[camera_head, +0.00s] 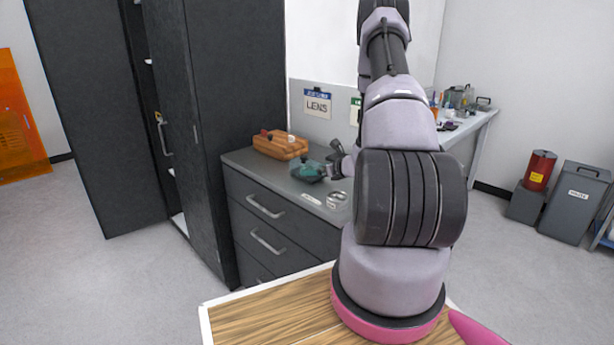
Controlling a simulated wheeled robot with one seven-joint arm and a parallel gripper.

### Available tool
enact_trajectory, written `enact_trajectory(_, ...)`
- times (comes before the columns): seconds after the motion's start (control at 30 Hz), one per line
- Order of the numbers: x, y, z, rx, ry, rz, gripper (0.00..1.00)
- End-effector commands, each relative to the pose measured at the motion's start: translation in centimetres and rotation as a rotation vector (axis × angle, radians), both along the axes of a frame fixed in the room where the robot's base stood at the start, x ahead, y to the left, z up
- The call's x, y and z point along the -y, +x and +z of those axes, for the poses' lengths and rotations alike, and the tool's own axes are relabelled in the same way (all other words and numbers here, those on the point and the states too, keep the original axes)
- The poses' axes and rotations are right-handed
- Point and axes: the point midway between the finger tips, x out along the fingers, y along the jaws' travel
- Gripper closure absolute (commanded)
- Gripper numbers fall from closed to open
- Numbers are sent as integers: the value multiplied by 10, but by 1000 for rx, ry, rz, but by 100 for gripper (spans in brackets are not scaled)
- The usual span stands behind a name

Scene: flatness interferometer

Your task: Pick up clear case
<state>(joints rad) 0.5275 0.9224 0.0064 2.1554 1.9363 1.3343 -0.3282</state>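My gripper (332,165) is small in view, low over the grey counter of the dark drawer cabinet. It is right beside a translucent teal item (309,168) on a dark dish. A small clear, round item (336,199) lies nearer the counter's front right, apart from my gripper. I cannot tell which of these two is the clear case. My arm covers the right part of the counter. The fingers are too small and dark to show whether they are open or shut, or whether they touch the teal item.
A brown wooden block (280,145) with small knobs stands at the counter's back left. A small white label (312,199) lies near its front edge. A tall dark cabinet (240,100) rises at the left. A LENS sign (317,103) hangs behind. Open floor lies left.

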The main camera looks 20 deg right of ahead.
Motion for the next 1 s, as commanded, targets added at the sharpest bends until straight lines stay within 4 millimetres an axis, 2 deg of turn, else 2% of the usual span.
enact_trajectory(0.17,-4,12,-5,0,0,3,0)
enact_trajectory(0.43,-13,46,-19,1,0,4,0)
enact_trajectory(0.73,-14,51,-20,1,1,1,0)
enact_trajectory(0.93,-14,51,-20,1,0,1,76)
enact_trajectory(1.0,-14,51,-20,2,0,1,79)
